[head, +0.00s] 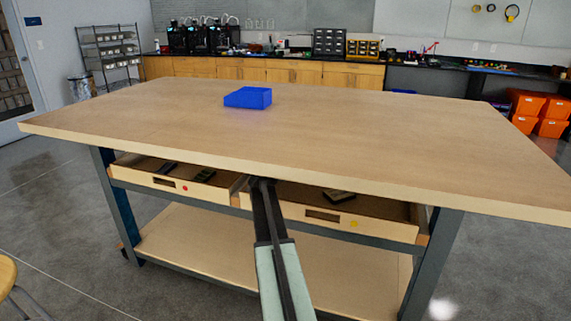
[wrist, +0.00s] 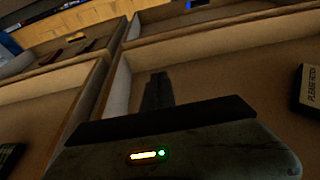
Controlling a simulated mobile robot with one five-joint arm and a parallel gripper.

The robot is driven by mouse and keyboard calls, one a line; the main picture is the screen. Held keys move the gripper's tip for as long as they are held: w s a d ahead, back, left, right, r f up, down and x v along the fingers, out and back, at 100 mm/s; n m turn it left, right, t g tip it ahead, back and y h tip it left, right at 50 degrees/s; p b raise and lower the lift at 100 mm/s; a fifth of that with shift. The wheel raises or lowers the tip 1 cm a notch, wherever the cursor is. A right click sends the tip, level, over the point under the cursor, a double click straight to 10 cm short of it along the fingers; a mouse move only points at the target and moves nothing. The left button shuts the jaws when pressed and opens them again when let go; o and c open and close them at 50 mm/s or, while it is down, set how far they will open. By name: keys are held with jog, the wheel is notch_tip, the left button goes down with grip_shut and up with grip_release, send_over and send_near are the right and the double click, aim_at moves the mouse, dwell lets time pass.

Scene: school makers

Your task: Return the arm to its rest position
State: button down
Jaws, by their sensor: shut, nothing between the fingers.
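My arm reaches forward from the bottom of the head view, with my gripper (head: 262,182) at its far end. The gripper is just under the table's front edge, by the gap between the two open drawers. In the wrist view my gripper (wrist: 157,92) shows as a narrow dark shape with its fingers together. Nothing shows between them. Wooden drawer walls and floor lie beyond the fingers. The exact gap between the gripper and the drawer wood cannot be told.
The left drawer (head: 165,182) and right drawer (head: 300,212) stand open with dark items inside. The wooden tabletop (head: 380,130) overhangs them. A blue box (head: 248,97) sits on top. A dark lettered item (wrist: 309,88) lies right in the wrist view.

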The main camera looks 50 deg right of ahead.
jog(key=shift+v, duration=0.8)
jog(key=shift+f, duration=0.1)
jog(key=shift+w, duration=0.1)
jog(key=b+x, duration=0.1)
jog(key=x, duration=0.3)
jog(key=b+x, duration=0.1)
jog(key=x, duration=0.3)
jog(key=b+x, duration=0.1)
jog(key=x, duration=0.3)
jog(key=shift+d+r, duration=0.25)
jog(key=shift+r, duration=0.15)
jog(key=shift+w+d, duration=0.15)
jog(key=shift+d, duration=0.35)
